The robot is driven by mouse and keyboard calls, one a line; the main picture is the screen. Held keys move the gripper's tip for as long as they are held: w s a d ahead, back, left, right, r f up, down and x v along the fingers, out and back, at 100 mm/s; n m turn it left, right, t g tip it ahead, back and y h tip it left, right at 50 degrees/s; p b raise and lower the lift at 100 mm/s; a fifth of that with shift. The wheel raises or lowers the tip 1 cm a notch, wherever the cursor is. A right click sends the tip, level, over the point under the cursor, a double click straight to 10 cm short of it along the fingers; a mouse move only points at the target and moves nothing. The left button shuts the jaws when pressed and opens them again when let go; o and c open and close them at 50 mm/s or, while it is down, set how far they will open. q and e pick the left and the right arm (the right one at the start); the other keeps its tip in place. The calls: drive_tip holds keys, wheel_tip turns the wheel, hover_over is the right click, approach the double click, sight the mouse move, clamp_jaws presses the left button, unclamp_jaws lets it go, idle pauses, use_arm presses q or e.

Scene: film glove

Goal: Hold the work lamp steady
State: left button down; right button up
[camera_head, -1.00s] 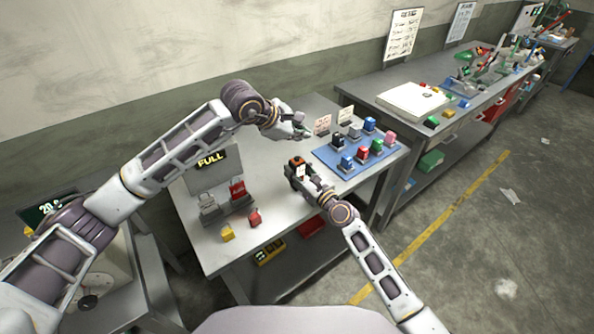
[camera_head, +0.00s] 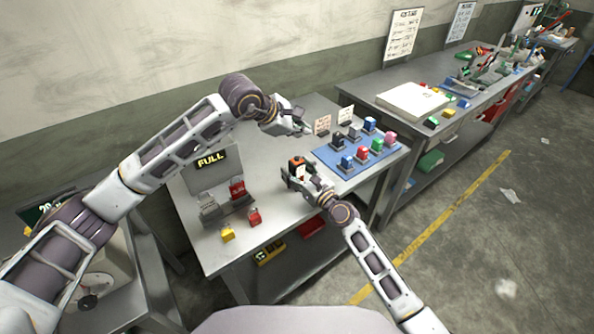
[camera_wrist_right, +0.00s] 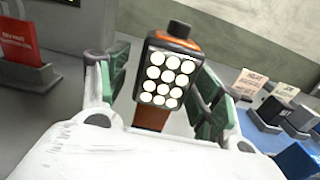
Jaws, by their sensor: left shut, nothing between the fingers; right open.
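The work lamp (camera_head: 297,164) is a small orange and black block, upright near the front right of the bench. In the right wrist view the lamp (camera_wrist_right: 167,78) shows a grid of round white lights facing the camera and a dark knob on top. My right gripper (camera_wrist_right: 160,92) is open, with its green-padded fingers on either side of the lamp. A gap shows on the right side; contact on the left is unclear. In the head view my right gripper (camera_head: 298,175) is at the lamp, whose lower part is hidden. My left gripper (camera_head: 304,128) is shut and empty, behind the lamp.
A blue mat (camera_head: 346,171) with several coloured blocks lies to the right. A grey holder (camera_head: 212,209) with a red item stands left, under a "FULL" sign (camera_head: 211,160). Yellow (camera_head: 228,234) and red (camera_head: 254,218) blocks sit near the front edge. Bench surface between is clear.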

drive_tip(key=shift+s, duration=0.1)
drive_tip(key=v, duration=1.2)
idle(0.4)
idle(0.7)
